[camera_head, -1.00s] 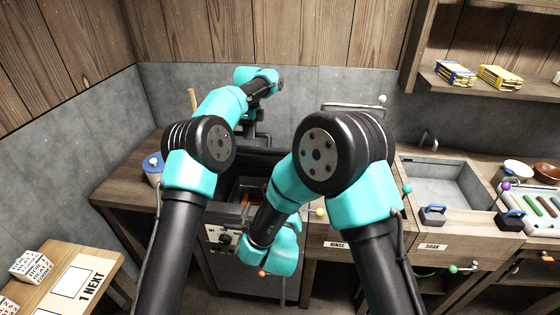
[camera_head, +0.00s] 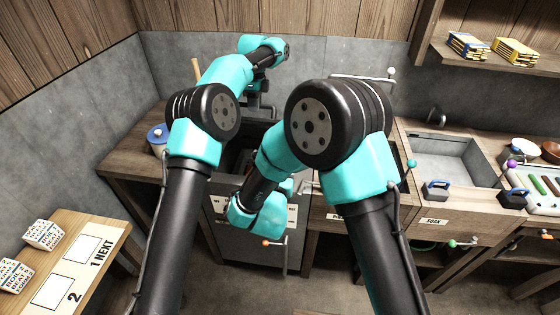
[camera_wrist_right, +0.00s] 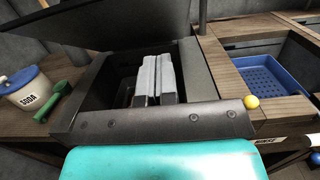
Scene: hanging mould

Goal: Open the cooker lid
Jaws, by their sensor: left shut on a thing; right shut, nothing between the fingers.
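The cooker (camera_head: 245,230) stands at mid-counter in the head view, partly behind my right arm. Its dark lid (camera_head: 262,132) is raised at the back, and the cooker's top is open. The lid also shows as a dark tilted panel in the right wrist view (camera_wrist_right: 105,22). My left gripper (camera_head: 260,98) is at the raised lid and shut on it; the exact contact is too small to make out. My right gripper (camera_wrist_right: 157,62) is shut and empty, its grey fingers over the cooker opening. In the head view it is hidden by its own arm.
A blue basket (camera_wrist_right: 268,82) sits in the basin to the right. A sink (camera_head: 448,163) lies farther right.

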